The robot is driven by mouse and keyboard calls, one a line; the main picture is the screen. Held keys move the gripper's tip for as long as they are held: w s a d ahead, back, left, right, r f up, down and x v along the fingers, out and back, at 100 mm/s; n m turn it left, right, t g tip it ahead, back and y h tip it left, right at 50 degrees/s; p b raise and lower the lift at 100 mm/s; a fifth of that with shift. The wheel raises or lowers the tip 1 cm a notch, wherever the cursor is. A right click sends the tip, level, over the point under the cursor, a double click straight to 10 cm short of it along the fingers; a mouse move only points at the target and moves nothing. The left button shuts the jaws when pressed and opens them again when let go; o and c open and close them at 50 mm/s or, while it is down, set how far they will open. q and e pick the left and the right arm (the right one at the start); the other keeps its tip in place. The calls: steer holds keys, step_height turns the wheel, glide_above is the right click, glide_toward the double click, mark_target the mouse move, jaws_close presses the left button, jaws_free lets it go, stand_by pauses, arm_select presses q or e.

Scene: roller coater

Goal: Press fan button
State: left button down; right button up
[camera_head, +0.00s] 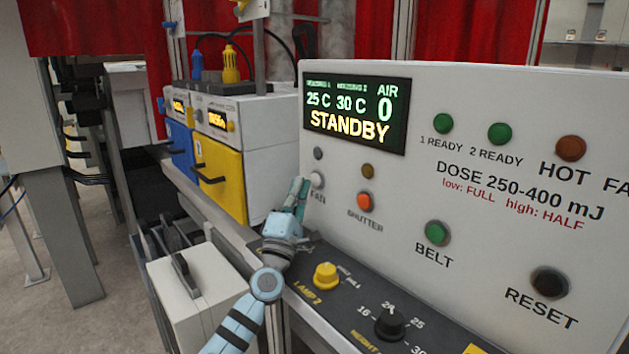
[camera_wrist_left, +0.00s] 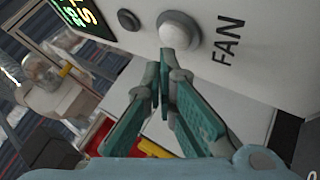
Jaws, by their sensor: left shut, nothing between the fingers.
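The fan button (camera_head: 317,180) is a round white button above the FAN label on the light grey control panel (camera_head: 500,110). It also shows at the top of the left wrist view (camera_wrist_left: 178,32). My left gripper (camera_head: 301,186) is shut and empty, with its fingertips just beside the button in the head view. In the left wrist view its fingertips (camera_wrist_left: 167,65) lie close below the button in the picture. I cannot tell whether they touch it. My right gripper is not in view.
The display (camera_head: 355,112) reads STANDBY and AIR 0. The orange SHUTTER button (camera_head: 365,202), green BELT button (camera_head: 437,233) and black RESET button (camera_head: 550,282) are nearby. A yellow LAMP 2 knob (camera_head: 326,276) and black height knob (camera_head: 390,323) stand on the ledge below.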

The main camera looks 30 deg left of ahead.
arm_select(q)
steer(key=shift+s, duration=0.1)
steer(key=s+p, duration=0.1)
steer(key=s, duration=0.1)
steer(key=s+a+p, duration=0.1)
steer(key=s, duration=0.1)
steer(key=shift+s+a, duration=0.2)
steer(key=shift+s, duration=0.1)
steer(key=shift+w, duration=0.1)
stand_by(0.6)
